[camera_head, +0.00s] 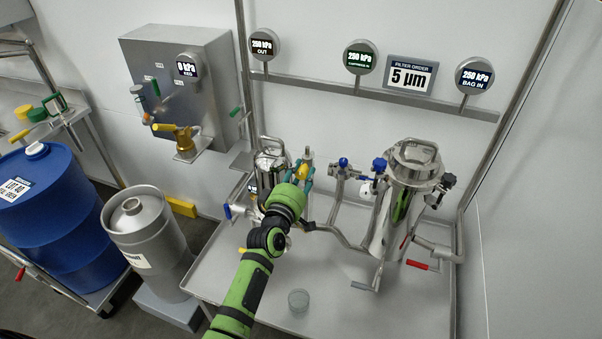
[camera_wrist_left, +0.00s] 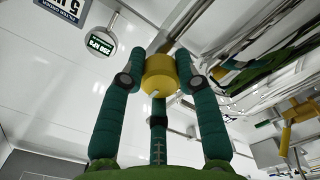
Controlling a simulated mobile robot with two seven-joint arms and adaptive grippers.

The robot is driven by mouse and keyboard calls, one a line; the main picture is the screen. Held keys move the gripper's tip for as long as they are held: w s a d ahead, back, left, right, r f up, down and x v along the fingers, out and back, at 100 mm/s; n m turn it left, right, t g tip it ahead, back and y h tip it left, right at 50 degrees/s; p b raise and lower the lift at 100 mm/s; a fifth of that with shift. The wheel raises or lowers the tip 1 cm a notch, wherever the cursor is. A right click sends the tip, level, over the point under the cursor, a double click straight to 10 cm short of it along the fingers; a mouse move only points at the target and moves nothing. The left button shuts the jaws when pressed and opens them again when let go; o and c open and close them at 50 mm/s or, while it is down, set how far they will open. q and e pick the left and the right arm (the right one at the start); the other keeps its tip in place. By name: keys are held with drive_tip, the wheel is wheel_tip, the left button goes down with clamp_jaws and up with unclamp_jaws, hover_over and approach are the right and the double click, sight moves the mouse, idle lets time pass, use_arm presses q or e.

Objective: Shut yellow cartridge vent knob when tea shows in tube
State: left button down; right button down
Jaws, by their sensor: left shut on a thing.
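My left arm reaches in from the bottom, and its gripper (camera_head: 304,168) is at the upper end with teal fingers on either side of a yellow knob (camera_head: 302,173). In the left wrist view the gripper (camera_wrist_left: 157,77) is shut on the yellow knob (camera_wrist_left: 160,70), one fingertip at each side. A small pale mark shows on the knob's near face. A small steel housing (camera_head: 271,158) stands just left of the gripper. My arm hides the lower fittings there. I cannot make out a tube or tea in it. My right gripper is not in view.
A tall steel housing (camera_head: 402,200) with blue and red handles stands right on the steel tray table (camera_head: 340,310). Gauges (camera_head: 361,57) hang behind. A keg (camera_head: 146,240) and blue drum (camera_head: 45,205) are left.

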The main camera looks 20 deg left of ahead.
use_arm(q)
drive_tip(key=shift+d+f, duration=0.1)
idle(0.3)
drive_tip(key=c, duration=0.9)
unclamp_jaws()
drive_tip(key=s, duration=1.2)
drive_tip(key=shift+a, duration=0.2)
